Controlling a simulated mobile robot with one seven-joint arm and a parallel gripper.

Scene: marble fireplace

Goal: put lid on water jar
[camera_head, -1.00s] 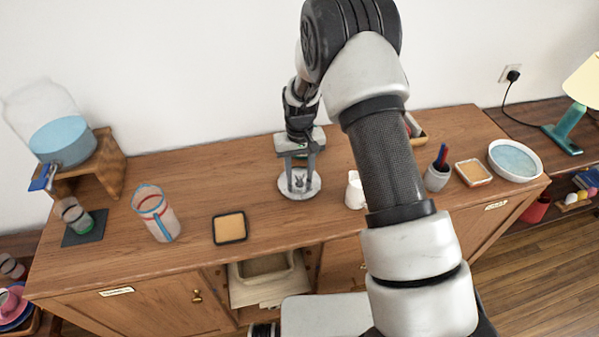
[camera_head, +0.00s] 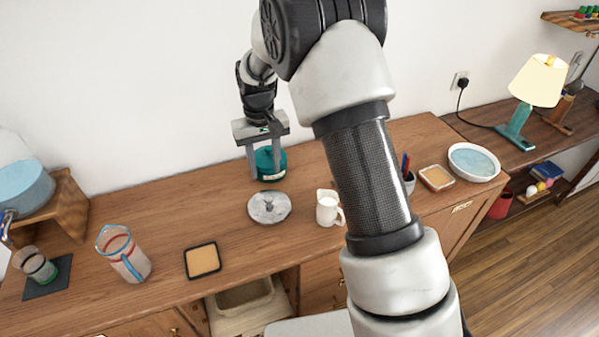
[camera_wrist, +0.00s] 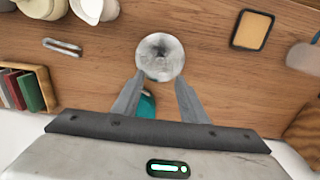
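A round, grey, mottled disc (camera_head: 269,207) with a small raised centre, seemingly the lid, lies flat on the wooden cabinet top. It also shows in the wrist view (camera_wrist: 160,57), just beyond my fingertips. My gripper (camera_head: 265,173) is open and empty, above and behind the disc, fingers pointing down and apart from it. The water jar (camera_head: 24,187), clear with blue water and a tap, stands on a wooden stand at the far left. It is cut by the picture edge and its top is hard to make out.
A teal round object (camera_head: 270,163) stands behind the disc, partly behind my fingers. A white jug (camera_head: 328,208) is right of the disc. A striped pitcher (camera_head: 124,254) and an orange tray (camera_head: 202,260) are on the left. Bare wood lies between tray and disc.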

